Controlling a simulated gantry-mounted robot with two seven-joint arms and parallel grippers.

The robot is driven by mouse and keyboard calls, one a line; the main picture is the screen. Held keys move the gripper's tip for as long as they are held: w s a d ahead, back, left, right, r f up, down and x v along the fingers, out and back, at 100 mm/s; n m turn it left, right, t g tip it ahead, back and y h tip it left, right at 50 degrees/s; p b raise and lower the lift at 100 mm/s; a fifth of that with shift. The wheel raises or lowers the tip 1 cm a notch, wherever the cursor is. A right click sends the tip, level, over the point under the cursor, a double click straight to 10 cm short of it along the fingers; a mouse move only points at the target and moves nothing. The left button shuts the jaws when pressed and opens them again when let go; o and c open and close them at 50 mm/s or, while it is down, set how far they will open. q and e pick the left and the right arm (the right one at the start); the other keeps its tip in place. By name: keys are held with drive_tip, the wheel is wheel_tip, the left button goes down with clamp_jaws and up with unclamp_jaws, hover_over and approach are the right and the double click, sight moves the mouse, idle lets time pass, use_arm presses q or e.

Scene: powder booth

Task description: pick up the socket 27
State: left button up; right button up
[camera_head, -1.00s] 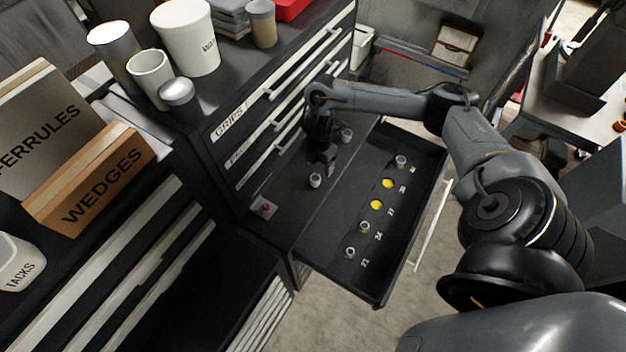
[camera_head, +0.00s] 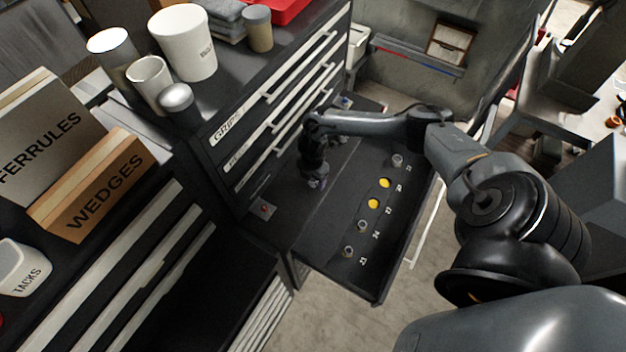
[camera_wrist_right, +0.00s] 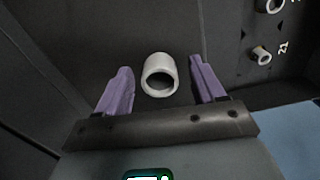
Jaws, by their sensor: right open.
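A pale, hollow, cylindrical socket (camera_wrist_right: 160,74) stands in the right wrist view between the two purple fingers of my right gripper (camera_wrist_right: 161,84). The fingers are open, with a gap on each side of it. I cannot read a number on this socket. In the head view my right gripper (camera_head: 316,181) points down over the left part of the open drawer (camera_head: 318,232) and mostly hides that socket. A yellow spot (camera_head: 373,204) lies beside the label that seems to read 27 in the drawer's row. My left gripper is not in view.
Other sockets stand in the drawer's row, such as one at the near end (camera_head: 348,252) and one at the far end (camera_head: 397,160). A second yellow spot (camera_head: 385,183) is between them. The cabinet front with handles (camera_head: 285,125) rises close left of my gripper.

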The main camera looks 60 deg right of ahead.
drive_tip(key=shift+f, duration=0.4)
drive_tip(key=c, duration=1.2)
drive_tip(key=shift+c, duration=0.2)
drive_tip(key=shift+r, duration=0.25)
